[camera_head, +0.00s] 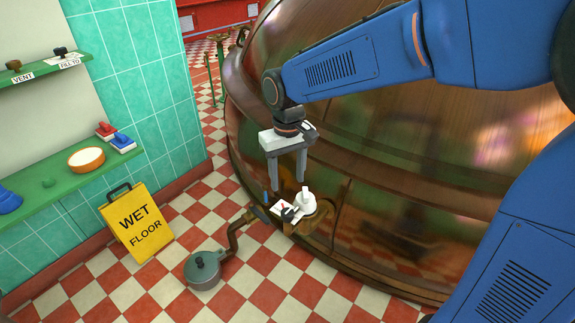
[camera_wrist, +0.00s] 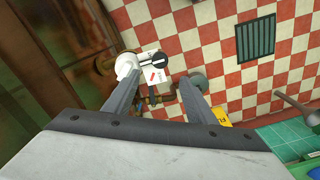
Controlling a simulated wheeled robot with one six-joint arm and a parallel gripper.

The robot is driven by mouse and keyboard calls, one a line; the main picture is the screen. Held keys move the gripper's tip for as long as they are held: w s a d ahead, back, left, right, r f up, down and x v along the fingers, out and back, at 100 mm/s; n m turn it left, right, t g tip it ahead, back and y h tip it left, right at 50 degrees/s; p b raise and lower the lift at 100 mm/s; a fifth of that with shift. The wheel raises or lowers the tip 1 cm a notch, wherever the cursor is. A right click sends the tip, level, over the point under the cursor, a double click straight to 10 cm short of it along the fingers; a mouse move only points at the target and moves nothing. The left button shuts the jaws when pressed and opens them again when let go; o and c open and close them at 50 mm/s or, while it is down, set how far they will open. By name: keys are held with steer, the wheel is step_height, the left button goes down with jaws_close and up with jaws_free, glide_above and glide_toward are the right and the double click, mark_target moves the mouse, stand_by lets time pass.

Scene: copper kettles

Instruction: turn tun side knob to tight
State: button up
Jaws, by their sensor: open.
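The large copper tun (camera_head: 370,170) fills the right of the head view. Low on its side is a white label plate (camera_head: 278,206) with a small black knob (camera_head: 289,214). A white round fitting (camera_head: 305,203) stands beside the plate. In the wrist view the black knob (camera_wrist: 160,59) sits on the white plate (camera_wrist: 149,50), which has a red mark; the white fitting (camera_wrist: 126,65) is at its left. The plate's lettering is too small to read. My gripper (camera_head: 287,184) is open and empty, fingers pointing down above the knob and fitting, apparently apart from them.
A yellow wet floor sign (camera_head: 138,222) stands at the left. A grey-green lidded pot (camera_head: 204,268) joins a bent copper pipe (camera_head: 233,236) near the plate. Green shelves (camera_head: 70,187) hold small items. A floor grate (camera_wrist: 256,39) shows in the wrist view.

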steer(key=shift+r, duration=1.95)
steer(key=s+d+r+m+t, duration=0.15)
steer(key=s+d, duration=0.25)
steer(key=d, duration=0.4)
steer(key=s+d+r+m+t, duration=0.1)
steer(key=s+d+r, duration=0.15)
steer(key=d, duration=0.55)
steer(key=s+d+f+m+t, duration=0.2)
steer(key=s+d+f, duration=0.2)
steer(key=s+d, duration=0.7)
steer(key=shift+s, duration=1.25)
steer(key=shift+m, duration=0.25)
steer(key=shift+c, duration=0.6)
